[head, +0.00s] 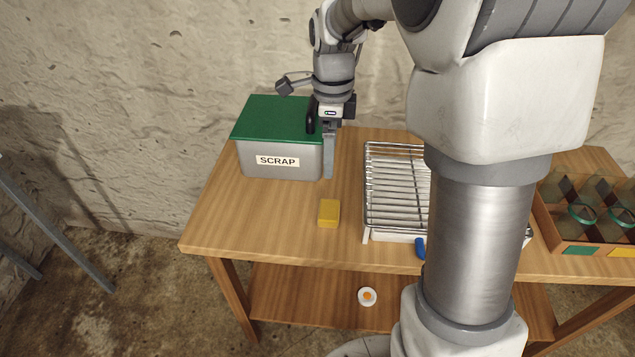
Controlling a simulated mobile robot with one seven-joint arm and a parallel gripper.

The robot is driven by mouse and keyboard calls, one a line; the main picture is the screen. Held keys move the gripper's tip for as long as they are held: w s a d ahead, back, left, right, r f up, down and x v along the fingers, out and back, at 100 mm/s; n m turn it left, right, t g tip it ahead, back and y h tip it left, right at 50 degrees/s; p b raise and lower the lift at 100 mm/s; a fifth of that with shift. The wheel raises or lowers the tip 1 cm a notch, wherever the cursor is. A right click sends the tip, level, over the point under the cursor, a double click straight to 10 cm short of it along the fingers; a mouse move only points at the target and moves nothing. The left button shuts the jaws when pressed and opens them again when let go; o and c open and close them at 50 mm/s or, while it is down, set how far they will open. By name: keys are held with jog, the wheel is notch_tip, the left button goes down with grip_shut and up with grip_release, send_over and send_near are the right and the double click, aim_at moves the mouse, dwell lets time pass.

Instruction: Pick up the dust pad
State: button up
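A small yellow block-shaped pad (329,213), which looks like the dust pad, lies flat on the wooden table near its front edge, left of the wire rack. My gripper (328,172) points down behind the pad, just right of the scrap bin, and is apart from the pad. The fingers appear in line with each other, so I cannot tell whether they are open or shut. Nothing shows held at the fingertips.
A grey scrap bin (247,160) with a green lid stands at the table's left. A wire rack (396,190) is right of the pad, with a blue item (420,248) at its front. A wooden crate (585,248) with glass jars stands at right. A white-and-orange disc (367,297) lies on the lower shelf.

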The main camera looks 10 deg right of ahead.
jog(key=b, duration=0.2)
send_over(329, 209)
jog(key=f, duration=1.1)
jog(key=shift+s+f, duration=0.2)
jog(key=shift+f, duration=0.15)
jog(key=shift+w+f+b, duration=0.15)
jog(key=shift+f+b, duration=0.75)
jog(key=shift+f, duration=1.75)
jog(key=shift+c, duration=0.3)
jog(key=c, duration=1)
jog(key=shift+r, duration=0.1)
notch_tip(329, 209, up, 10)
jog(key=shift+f+p, duration=0.1)
jog(key=shift+p, duration=1.05)
